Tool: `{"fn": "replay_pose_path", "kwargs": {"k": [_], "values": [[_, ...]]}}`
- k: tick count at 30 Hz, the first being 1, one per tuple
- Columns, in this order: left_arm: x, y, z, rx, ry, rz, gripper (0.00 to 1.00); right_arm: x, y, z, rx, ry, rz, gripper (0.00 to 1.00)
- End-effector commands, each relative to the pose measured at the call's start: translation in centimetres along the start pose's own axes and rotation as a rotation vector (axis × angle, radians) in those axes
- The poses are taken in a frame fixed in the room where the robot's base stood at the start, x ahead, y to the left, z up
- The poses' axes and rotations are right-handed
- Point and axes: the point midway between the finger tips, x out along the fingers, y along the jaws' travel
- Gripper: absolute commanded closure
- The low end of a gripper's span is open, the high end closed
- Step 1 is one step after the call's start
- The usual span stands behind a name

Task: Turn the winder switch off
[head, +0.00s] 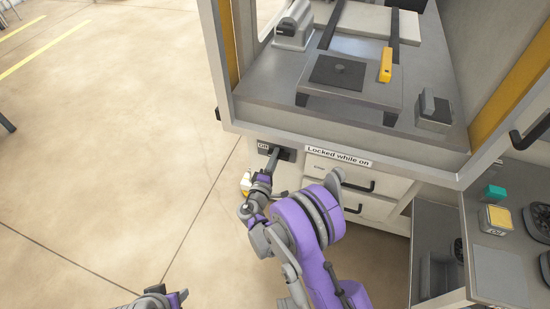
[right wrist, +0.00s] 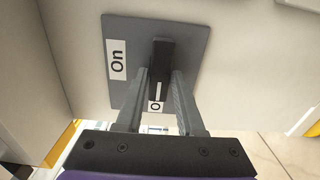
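The winder switch (right wrist: 161,58) is a black knob on a grey plate (right wrist: 190,35) on the cabinet front. The plate bears an "On" label (right wrist: 118,59) and a second label beginning with "O" (right wrist: 154,104), partly hidden. The knob's long axis runs up and down in the right wrist view, its lower end by the second label. In the head view my right gripper (head: 272,160) reaches the plate, whose "Off" label (head: 263,146) shows at left.
The left arm's end (head: 165,298) shows at the bottom edge, its fingers unclear. A sign reading "Locked while on" (head: 338,157) sits above closed drawers with black handles (head: 358,186). A yellow block (head: 386,65) lies inside the machine.

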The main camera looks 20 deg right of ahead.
Motion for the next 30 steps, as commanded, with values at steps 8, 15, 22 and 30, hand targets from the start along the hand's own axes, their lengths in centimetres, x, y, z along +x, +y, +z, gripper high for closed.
{"fn": "replay_pose_path", "kwargs": {"k": [8, 15, 22, 30], "values": [[0.0, 0.0, 0.0, 0.0, 0.0, 0.0, 0.5, 0.0, 0.0, 0.0, 0.001, 0.0, 0.0, 0.4], [-0.1, 0.0, 0.0, 0.0, 0.0, 0.0, 0.5, -0.8, 0.1, -0.1, 0.001, 0.001, 0.001, 0.4], [-0.8, 0.0, -0.2, 0.0, 0.001, 0.0, 0.5, -5.2, 0.1, -0.1, 0.001, 0.004, 0.001, 0.4], [-1.3, 0.0, -0.3, 0.0, 0.002, 0.0, 0.5, -9.7, 0.1, -0.1, 0.001, 0.002, 0.0, 0.4]]}}
